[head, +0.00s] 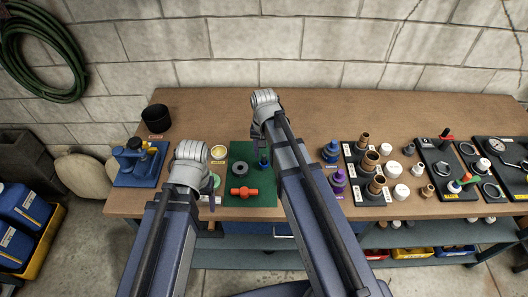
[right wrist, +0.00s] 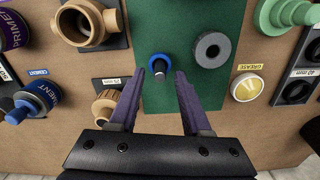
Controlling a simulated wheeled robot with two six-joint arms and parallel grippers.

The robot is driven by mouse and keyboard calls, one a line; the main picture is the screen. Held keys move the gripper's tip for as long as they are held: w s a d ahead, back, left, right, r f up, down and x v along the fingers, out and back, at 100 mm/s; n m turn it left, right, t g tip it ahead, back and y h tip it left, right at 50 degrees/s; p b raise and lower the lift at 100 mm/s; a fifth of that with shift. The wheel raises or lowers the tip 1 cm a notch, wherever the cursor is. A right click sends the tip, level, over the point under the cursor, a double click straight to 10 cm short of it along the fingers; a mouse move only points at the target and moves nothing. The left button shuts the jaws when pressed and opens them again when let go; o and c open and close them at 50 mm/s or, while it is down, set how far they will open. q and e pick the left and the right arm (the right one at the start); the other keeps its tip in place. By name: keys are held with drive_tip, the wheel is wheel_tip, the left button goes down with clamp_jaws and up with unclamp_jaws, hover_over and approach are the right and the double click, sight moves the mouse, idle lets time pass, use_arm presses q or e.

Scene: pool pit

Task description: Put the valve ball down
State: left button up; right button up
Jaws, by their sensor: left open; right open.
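A green mat (head: 264,188) lies on the workbench. On it is a grey round piece with a dark hole (head: 240,168), which looks like the valve ball; it also shows in the right wrist view (right wrist: 212,50). A red-orange valve body (head: 244,192) lies near the mat's front. A small blue piece with a dark shaft (head: 263,161) stands beside the grey piece. My right gripper (right wrist: 160,80) is open and empty, its fingers either side of the blue piece in the picture, apart from it. My left gripper (head: 211,197) is open, mostly hidden by its arm, left of the mat.
A blue vise-like tool (head: 135,162) and black cup (head: 157,118) stand left. A grease tin (head: 218,152) is beside the mat. A blue cement can (head: 331,151), purple primer can (head: 338,178) and brown fittings (head: 370,160) stand right. The bench's back strip is clear.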

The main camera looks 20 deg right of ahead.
sight(264, 155)
wheel_tip(264, 155, up, 10)
drive_tip(key=p, duration=0.9)
drive_tip(key=s+a+n+h, duration=0.1)
drive_tip(key=s+a+n, duration=0.7)
drive_tip(key=s+a, duration=0.3)
drive_tip(key=s, duration=0.3)
drive_tip(key=shift+r+n, duration=0.15)
drive_tip(key=shift+n, duration=0.25)
drive_tip(key=shift+s, duration=0.1)
drive_tip(key=shift+d, duration=0.1)
